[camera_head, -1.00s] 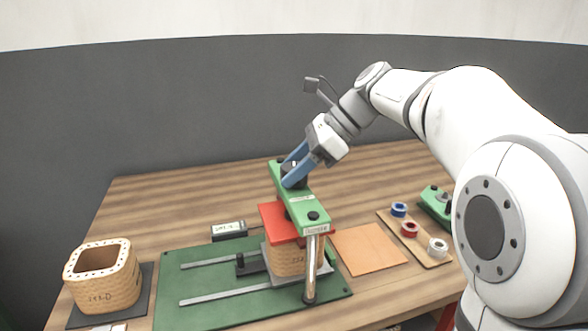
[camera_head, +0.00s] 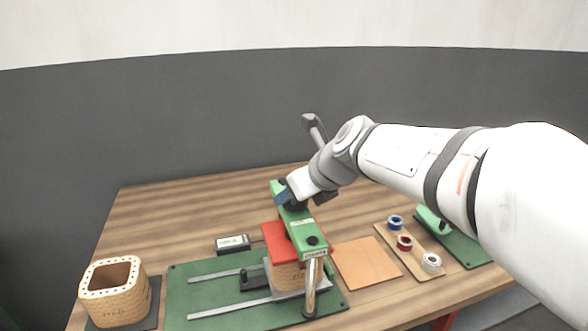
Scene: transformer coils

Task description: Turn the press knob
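The press has a green top beam (camera_head: 301,228) above a red plate (camera_head: 275,237), which sits over a tan coil (camera_head: 287,275). A bright metal post (camera_head: 311,287) stands at the beam's near end. The black press knob (camera_head: 297,206) is on top of the beam toward its far end and is mostly hidden by my gripper. My gripper (camera_head: 289,201) is tilted down at the knob. Part of a blue finger shows at its left side. I cannot tell whether the fingers touch the knob or how far apart they are.
A green base with rails (camera_head: 190,300) lies under the press. Another coil (camera_head: 114,293) stands at left. A small display box (camera_head: 233,243) is behind the base. At right are an orange sheet (camera_head: 366,263), a board with tape rolls (camera_head: 419,265) and a green device (camera_head: 433,222).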

